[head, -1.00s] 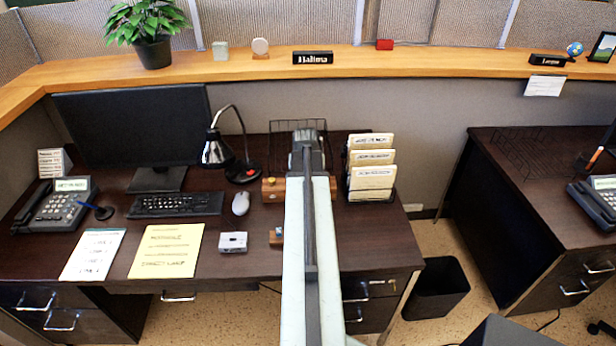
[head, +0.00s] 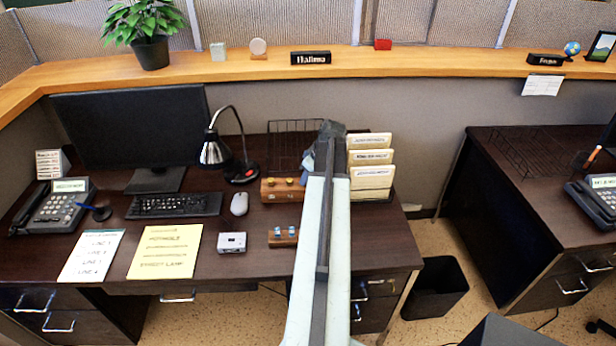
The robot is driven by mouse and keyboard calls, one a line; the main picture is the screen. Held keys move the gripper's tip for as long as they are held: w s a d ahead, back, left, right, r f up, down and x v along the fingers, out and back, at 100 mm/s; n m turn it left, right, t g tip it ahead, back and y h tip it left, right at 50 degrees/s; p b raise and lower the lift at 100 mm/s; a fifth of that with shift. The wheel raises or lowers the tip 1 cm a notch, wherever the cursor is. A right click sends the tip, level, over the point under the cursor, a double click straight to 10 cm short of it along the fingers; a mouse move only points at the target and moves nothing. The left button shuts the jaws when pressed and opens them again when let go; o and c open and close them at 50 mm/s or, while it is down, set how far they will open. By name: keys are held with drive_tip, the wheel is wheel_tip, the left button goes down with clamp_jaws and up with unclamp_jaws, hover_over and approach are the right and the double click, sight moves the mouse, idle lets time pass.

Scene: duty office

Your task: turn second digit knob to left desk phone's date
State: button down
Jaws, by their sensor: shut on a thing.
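The left desk phone (head: 58,207) stands at the desk's left end; its lit display is too small to read. A wooden block with yellow knobs (head: 283,191) sits mid-desk, and two of its knobs show. Its right part is hidden behind my arm. A smaller wooden block with blue knobs (head: 283,238) lies nearer the front edge. My gripper (head: 307,166) is at the right of the yellow-knobbed block, partly hidden by my arm. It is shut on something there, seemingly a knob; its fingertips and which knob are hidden.
A black lamp (head: 243,170), a mouse (head: 240,204) and a small white device (head: 232,243) lie left of the blocks. A file rack (head: 371,197) stands close right of my arm. A yellow sheet (head: 165,252) and a white sheet (head: 91,256) lie at front left.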

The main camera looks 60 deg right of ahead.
drive_tip(key=n, duration=0.1)
drive_tip(key=n+y, duration=0.1)
drive_tip(key=n, duration=0.2)
drive_tip(key=shift+d+n+y, duration=0.25)
drive_tip(key=shift+n+y, duration=0.05)
drive_tip(key=shift+y, duration=0.1)
drive_tip(key=shift+n+g+y, duration=0.5)
drive_tip(key=shift+n+y, duration=0.1)
drive_tip(key=shift+n, duration=1.2)
drive_tip(key=c, duration=1.2)
unclamp_jaws()
drive_tip(key=shift+c, duration=0.2)
drive_tip(key=shift+r, duration=0.1)
drive_tip(key=shift+r+p, duration=0.3)
drive_tip(key=shift+p, duration=0.05)
drive_tip(key=p+v, duration=0.6)
drive_tip(key=v, duration=0.1)
